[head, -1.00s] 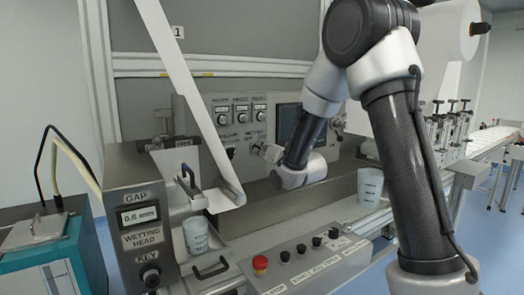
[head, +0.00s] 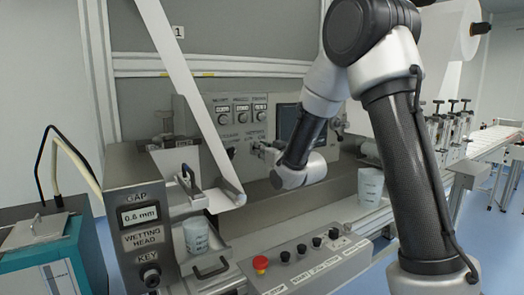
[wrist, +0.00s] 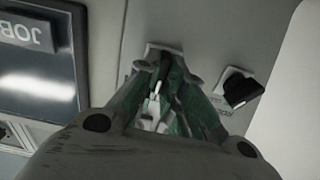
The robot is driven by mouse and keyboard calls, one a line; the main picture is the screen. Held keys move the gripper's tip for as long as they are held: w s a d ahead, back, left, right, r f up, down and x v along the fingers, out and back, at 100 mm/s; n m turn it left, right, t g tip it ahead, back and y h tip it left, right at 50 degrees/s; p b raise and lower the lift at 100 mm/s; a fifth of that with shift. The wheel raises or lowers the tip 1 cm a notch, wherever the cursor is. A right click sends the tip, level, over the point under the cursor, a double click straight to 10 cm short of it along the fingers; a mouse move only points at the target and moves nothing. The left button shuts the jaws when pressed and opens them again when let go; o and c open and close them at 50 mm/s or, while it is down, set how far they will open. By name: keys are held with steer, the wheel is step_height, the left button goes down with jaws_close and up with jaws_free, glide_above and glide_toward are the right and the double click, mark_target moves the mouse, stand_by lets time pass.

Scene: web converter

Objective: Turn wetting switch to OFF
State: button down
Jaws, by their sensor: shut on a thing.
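My gripper (wrist: 160,88) is shut on the dark wetting switch knob (wrist: 162,68) in the wrist view, with greenish finger pads on both sides of it. A white mark shows between the fingers, close to upright in that picture. The fingers hide most of the knob and its position labels, so its setting is not readable. In the head view, my gripper (head: 257,148) is at the control panel just under the WETTING label (head: 253,136). The knob itself is hidden there.
A second black switch (wrist: 240,88) sits close beside my gripper. A screen (wrist: 38,55) is on the panel's other side. A web strip (head: 188,88) hangs left of the arm.

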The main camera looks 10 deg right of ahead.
steer(key=n, duration=0.6)
steer(key=shift+a, duration=0.1)
stand_by(0.5)
steer(key=c, duration=1.5)
jaws_free()
steer(key=v, duration=0.7)
steer(key=shift+s, duration=0.25)
